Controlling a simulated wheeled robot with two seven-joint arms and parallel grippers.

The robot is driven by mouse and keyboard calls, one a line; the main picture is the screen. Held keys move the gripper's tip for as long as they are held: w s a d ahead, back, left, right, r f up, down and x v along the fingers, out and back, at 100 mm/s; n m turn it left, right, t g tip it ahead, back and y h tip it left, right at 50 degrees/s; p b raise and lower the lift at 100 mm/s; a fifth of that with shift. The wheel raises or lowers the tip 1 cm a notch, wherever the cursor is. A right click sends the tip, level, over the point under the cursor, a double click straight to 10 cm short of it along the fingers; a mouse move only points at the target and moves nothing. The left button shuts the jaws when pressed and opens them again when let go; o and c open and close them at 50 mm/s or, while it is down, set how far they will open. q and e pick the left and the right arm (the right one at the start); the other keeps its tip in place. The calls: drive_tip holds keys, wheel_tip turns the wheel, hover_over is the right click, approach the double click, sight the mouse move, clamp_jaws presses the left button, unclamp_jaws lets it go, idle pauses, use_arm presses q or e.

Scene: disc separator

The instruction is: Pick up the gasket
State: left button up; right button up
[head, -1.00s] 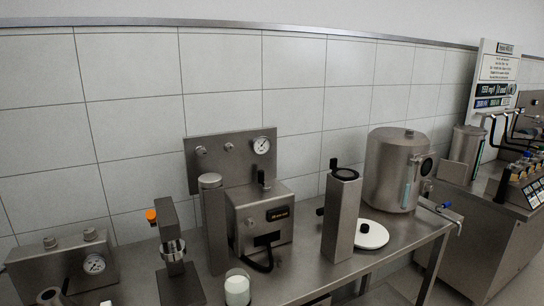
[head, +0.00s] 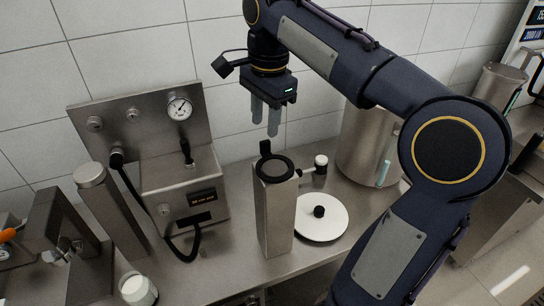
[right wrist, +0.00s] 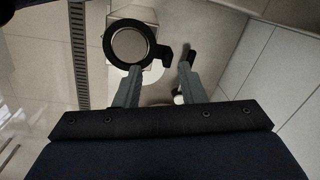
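The gasket (head: 262,166) is a black ring with an upright tab, lying on top of a square metal column. It also shows in the right wrist view (right wrist: 152,50), with its tab pointing to the right. My right gripper (head: 265,128) hangs above the column, fingers pointing down, apart and empty. In the right wrist view its fingertips (right wrist: 159,68) are spread, with the ring beyond the left finger and the tab between the fingers in the picture. The gripper appears not to touch the gasket. My left gripper is not in view.
A white disc (head: 332,228) with a black knob lies right of the column (head: 276,222). A side valve with a white knob (head: 320,161) sticks out near the column top. A metal box (head: 178,180) with a gauge panel stands left. A large metal tank (head: 362,150) stands behind right.

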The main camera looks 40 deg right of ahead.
sight(265, 141)
drive_tip(key=shift+w+d+r+m, duration=0.25)
drive_tip(key=shift+w+m, duration=0.15)
drive_tip(key=shift+m, duration=0.05)
drive_tip(key=shift+w+d+r+m, duration=0.25)
drive_tip(key=shift+w+m, duration=0.1)
drive_tip(key=shift+m, duration=0.1)
drive_tip(key=shift+w+d+r+m+g, duration=0.15)
drive_tip(key=shift+w+m+g, duration=0.2)
drive_tip(key=shift+m, duration=0.45)
drive_tip(key=shift+d+f, duration=0.1)
drive_tip(key=shift+f, duration=0.25)
drive_tip(key=f, duration=0.6)
drive_tip(key=shift+s+a+f, duration=0.2)
drive_tip(key=shift+s+f, duration=0.1)
drive_tip(key=shift+f, duration=0.1)
drive_tip(key=shift+c, duration=0.5)
clamp_jaws()
